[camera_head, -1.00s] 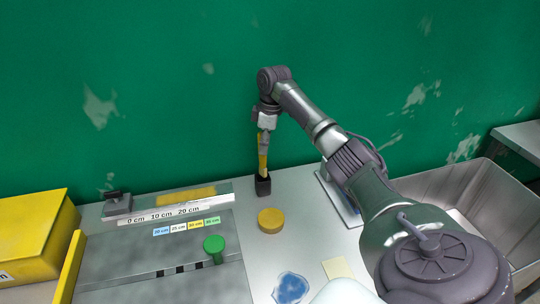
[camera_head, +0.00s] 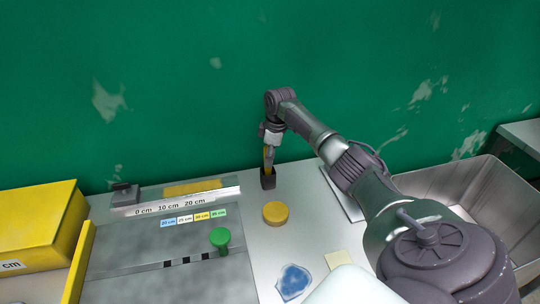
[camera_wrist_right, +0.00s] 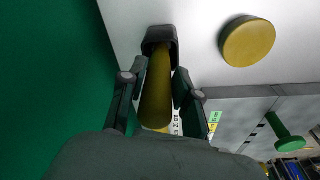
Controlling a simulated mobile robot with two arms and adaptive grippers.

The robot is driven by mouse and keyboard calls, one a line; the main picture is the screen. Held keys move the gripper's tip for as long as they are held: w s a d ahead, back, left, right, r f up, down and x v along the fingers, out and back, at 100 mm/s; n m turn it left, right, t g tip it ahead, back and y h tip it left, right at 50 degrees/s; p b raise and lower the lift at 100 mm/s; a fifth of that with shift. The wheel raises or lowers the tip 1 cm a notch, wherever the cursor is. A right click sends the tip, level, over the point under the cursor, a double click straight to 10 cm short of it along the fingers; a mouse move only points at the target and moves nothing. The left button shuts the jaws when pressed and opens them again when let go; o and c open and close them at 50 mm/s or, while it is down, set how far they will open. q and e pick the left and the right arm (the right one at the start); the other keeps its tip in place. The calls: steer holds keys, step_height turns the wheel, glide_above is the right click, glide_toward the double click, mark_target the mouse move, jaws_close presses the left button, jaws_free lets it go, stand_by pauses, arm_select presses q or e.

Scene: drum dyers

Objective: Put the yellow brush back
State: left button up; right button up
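My left gripper is not in view.
A round yellow lid-like disc (camera_head: 275,212) lies just in front of the holder. A green knob (camera_head: 220,238) stands on the grey measuring board (camera_head: 150,262). A yellow box (camera_head: 40,225) is at left, a metal bin (camera_head: 480,200) at right.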

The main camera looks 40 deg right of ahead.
steer(key=shift+o, duration=1.4)
steer(key=shift+r, duration=0.1)
step_height(320, 180, up, 12)
steer(key=s+b, duration=0.1)
steer(key=b, duration=0.1)
steer(key=shift+s+d, duration=0.15)
steer(key=shift+d, duration=0.3)
steer(key=shift+r, duration=0.1)
